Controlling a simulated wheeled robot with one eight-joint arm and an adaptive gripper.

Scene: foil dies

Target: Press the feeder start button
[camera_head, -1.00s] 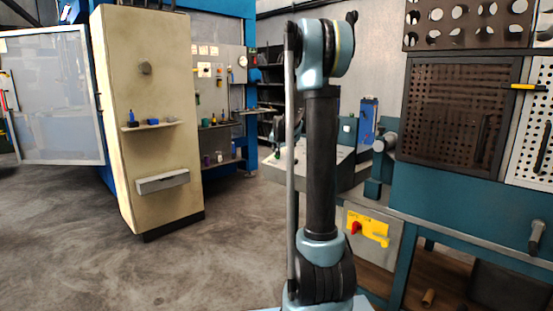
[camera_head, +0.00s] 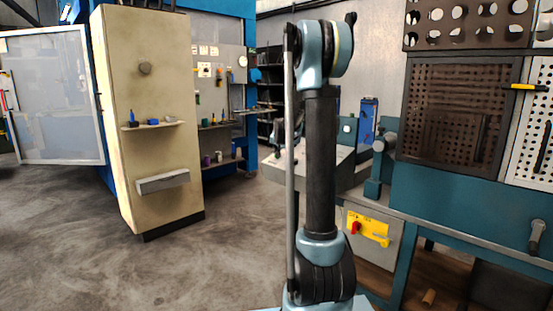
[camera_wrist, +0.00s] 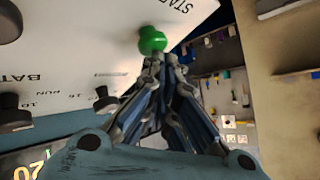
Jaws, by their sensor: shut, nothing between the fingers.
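The green button (camera_wrist: 153,40) is on a pale panel (camera_wrist: 85,45) in the wrist view. Part of the lettering "STA" shows beside it. My gripper (camera_wrist: 158,62) is shut and empty, with its fingertips right at the button's lower edge in the picture. I cannot tell whether they touch it. In the head view my upright arm covers part of a grey sloped-top box (camera_head: 345,172), and the green button cannot be made out there.
Dark knobs (camera_wrist: 14,112) stand on the same panel in the wrist view. In the head view a beige cabinet (camera_head: 150,90) is at left, a teal workbench (camera_head: 450,205) at right, and a red switch on a yellow plate (camera_head: 375,233) below. Open floor (camera_head: 220,265) lies between.

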